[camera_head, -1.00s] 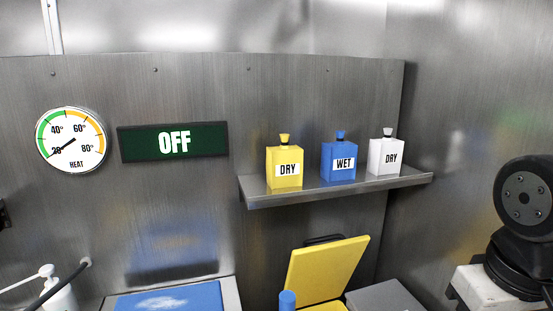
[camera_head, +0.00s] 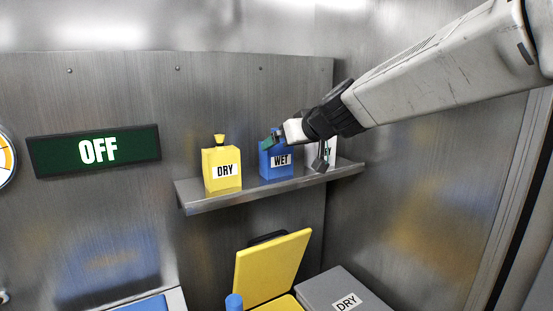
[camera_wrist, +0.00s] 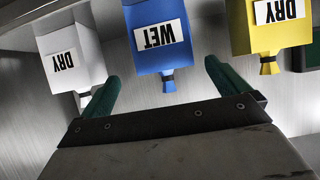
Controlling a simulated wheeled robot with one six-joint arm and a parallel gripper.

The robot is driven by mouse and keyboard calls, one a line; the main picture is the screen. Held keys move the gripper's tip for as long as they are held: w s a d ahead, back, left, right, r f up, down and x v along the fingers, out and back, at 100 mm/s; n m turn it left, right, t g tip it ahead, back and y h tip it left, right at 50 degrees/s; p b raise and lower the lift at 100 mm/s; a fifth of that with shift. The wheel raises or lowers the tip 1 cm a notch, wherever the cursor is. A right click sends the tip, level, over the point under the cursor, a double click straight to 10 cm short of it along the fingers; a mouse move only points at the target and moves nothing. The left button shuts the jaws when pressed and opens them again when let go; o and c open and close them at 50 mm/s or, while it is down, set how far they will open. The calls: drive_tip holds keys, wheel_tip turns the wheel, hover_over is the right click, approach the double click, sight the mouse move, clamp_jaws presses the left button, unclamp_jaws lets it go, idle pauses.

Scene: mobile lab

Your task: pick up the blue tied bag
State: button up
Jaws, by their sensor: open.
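The blue tied bag (camera_head: 275,168), labelled WET, stands on a metal shelf (camera_head: 230,198) between a yellow bag (camera_head: 222,170) labelled DRY and a white DRY bag (camera_head: 331,150). My gripper is at the blue bag's top in the head view and partly covers the white bag. In the wrist view, which is upside down, my gripper (camera_wrist: 160,72) is open and empty. Its green fingers point toward the blue bag (camera_wrist: 150,14), and the bag's tied neck lies in the gap between them. The left finger there is close to the white bag's neck.
In the wrist view the white bag (camera_wrist: 72,50) and yellow bag (camera_wrist: 262,22) flank the blue one. Below the shelf are an open yellow lid (camera_head: 272,268) and a grey DRY box (camera_head: 335,287).

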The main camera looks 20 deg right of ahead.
sight(276, 147)
drive_tip(key=x, duration=0.6)
drive_tip(key=shift+w+a+f, duration=0.1)
drive_tip(key=shift+w+a, duration=0.15)
drive_tip(key=shift+a, duration=0.15)
drive_tip(key=c, duration=1)
drive_tip(key=shift+o, duration=0.2)
drive_tip(key=shift+r, duration=0.9)
wheel_tip(276, 147, up, 2)
drive_tip(key=shift+s+r, duration=0.1)
drive_tip(key=s+a+r, duration=0.1)
drive_tip(key=s+a, duration=0.3)
drive_tip(key=s, duration=1.1)
drive_tip(key=shift+s, duration=0.2)
